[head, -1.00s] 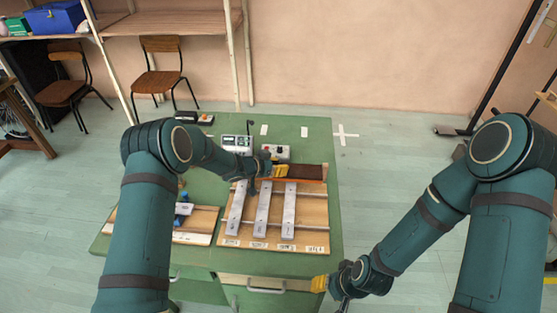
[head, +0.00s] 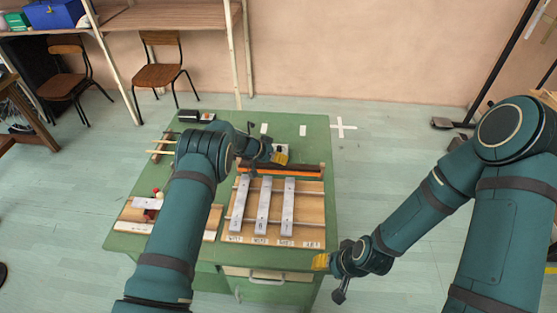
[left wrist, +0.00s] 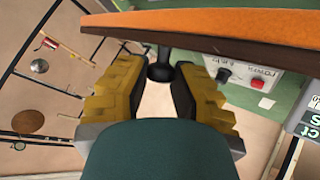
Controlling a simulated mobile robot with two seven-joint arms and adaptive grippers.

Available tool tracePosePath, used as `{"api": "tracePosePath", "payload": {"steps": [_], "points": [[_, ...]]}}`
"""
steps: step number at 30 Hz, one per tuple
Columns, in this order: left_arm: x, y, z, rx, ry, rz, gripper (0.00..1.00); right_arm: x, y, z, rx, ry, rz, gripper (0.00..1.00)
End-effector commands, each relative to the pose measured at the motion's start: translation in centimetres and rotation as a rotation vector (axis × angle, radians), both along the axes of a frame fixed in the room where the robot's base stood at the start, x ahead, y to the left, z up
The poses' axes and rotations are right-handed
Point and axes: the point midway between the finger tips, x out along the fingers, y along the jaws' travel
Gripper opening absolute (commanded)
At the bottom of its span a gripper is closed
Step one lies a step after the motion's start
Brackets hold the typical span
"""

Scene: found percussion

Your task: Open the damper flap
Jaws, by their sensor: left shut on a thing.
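The damper flap (head: 300,170) is a long board across the back of the metal bars. It shows as a narrow orange and dark strip, tilted up nearly edge-on. In the left wrist view the orange-brown board (left wrist: 230,28) crosses the top, with a black knob (left wrist: 160,72) below its edge. My left gripper (head: 279,156) is at the flap's back side; its yellow fingers (left wrist: 158,88) are shut on the knob. My right gripper (head: 325,263) is apart, off the table's front right corner; its finger gap is unclear.
Three metal bars (head: 263,206) lie on a wooden frame on the green table (head: 322,140). A control box with red and black knobs (left wrist: 257,79) is close to my left fingers. My left arm covers part of the table's left side.

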Motion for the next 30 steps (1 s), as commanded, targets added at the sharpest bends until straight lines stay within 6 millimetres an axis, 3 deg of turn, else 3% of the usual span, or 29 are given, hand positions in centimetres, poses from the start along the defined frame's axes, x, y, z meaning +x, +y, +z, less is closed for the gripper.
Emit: {"api": "tracePosePath", "payload": {"steps": [17,18,20,30], "points": [[0.11,-0.25,0.04,-0.003,0.027,-0.002,0.00,0.01,0.00,-0.09,0.000,0.000,0.000,0.47],[0.11,-0.25,0.04,-0.003,0.027,-0.002,0.34,0.01,0.00,-0.09,0.000,0.000,0.000,0.47],[0.11,-0.24,0.04,-0.003,0.027,-0.002,0.54,0.01,0.00,-0.09,0.000,0.000,0.000,0.47],[0.11,0.05,0.20,-0.002,0.026,0.001,0.54,0.00,-0.01,-0.09,-0.001,0.000,0.000,0.47]]}}
